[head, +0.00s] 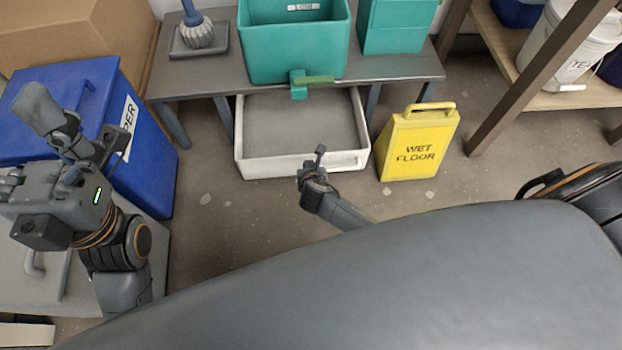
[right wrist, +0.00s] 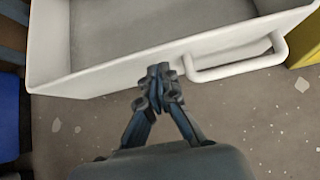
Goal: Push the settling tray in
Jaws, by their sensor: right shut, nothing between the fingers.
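The settling tray (head: 262,166) is a white, shallow, open tray under the grey bench, sticking out toward me past the bench's front edge. Its front wall has a white bar handle (head: 345,163) at the right part; the handle also shows in the right wrist view (right wrist: 240,68). My right gripper (head: 320,152) is shut and empty at the tray's front wall, just left of the handle. In the right wrist view its fingertips (right wrist: 158,75) overlap the wall's lower edge; I cannot tell whether they touch. My left gripper (head: 10,180) is at the left picture edge, partly cut off.
A teal bucket (head: 270,50) with a green-handled tap stands on the grey bench (head: 400,68) above the tray. A yellow wet floor sign (head: 415,150) stands close to the tray's right side. A blue bin (head: 150,165) stands at the left. Floor in front of the tray is clear.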

